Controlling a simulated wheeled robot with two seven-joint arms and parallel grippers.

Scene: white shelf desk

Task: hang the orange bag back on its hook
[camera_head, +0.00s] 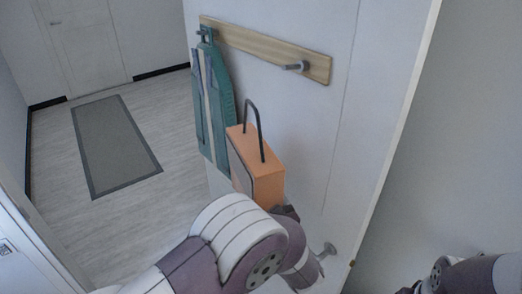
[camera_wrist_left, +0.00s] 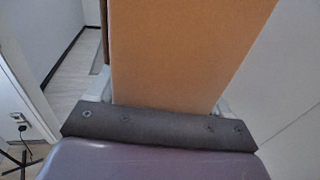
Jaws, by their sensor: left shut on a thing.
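The orange bag (camera_head: 262,180) is a boxy bag with a stiff, dark looped handle (camera_head: 251,112) rising from its top. It is upright and slightly tilted. My left gripper (camera_wrist_left: 165,108) is shut on its lower part; the bag's orange side (camera_wrist_left: 185,50) fills the middle of the left wrist view. In the head view my left arm hides most of the gripper and the bag's bottom. A bare metal hook (camera_head: 296,66) sticks out of a wooden rail (camera_head: 262,48). The handle is below and left of this hook, apart from it. My right gripper is out of view.
A grey mat (camera_head: 115,145) lies on the floor at left.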

